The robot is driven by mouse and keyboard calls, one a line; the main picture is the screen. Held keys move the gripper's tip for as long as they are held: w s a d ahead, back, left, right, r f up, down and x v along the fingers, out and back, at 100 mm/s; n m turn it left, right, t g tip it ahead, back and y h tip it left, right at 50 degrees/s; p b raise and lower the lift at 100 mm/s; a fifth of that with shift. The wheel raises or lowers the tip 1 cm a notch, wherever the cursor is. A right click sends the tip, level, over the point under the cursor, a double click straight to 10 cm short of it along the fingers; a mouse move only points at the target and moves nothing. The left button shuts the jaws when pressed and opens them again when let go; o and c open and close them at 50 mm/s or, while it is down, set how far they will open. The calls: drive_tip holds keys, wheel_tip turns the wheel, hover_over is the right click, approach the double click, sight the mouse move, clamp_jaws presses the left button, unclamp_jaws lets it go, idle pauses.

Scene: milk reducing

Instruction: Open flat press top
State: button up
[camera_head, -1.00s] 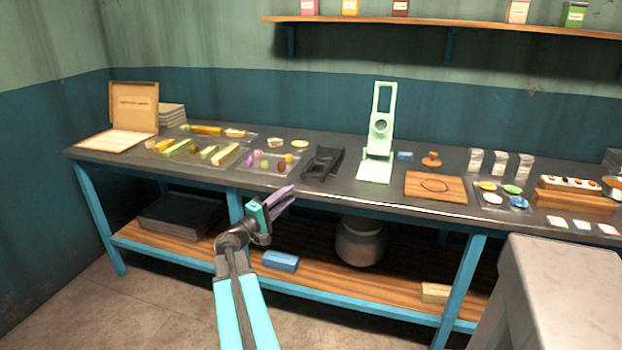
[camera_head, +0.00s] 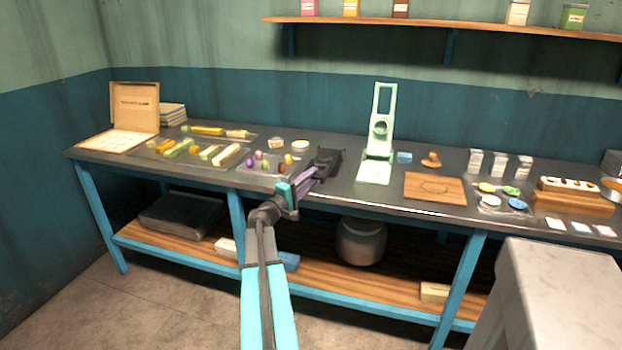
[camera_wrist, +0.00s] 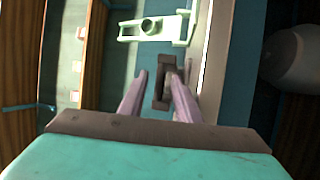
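The flat press (camera_head: 327,158) is a small black device on the dark workbench, left of the pale green press stand. My gripper (camera_head: 316,173) is at its near side and hides part of it in the head view. In the wrist view, a dark handle-like part of the flat press (camera_wrist: 163,88) shows between and just beyond my purple fingers (camera_wrist: 157,77). The fingers are apart, with no clear sign of contact. I cannot tell whether the press top is raised.
The pale green stand (camera_head: 381,140) rises to the right of the press. A clear tray (camera_head: 262,171) with small coloured pieces lies close on the left. A wooden board (camera_head: 434,188) lies farther right. The bench's front edge runs beneath my arm.

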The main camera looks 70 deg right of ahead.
drive_tip(key=shift+s+d+r, duration=0.1)
drive_tip(key=shift+s+d, duration=0.15)
drive_tip(key=shift+d, duration=0.4)
clamp_jaws()
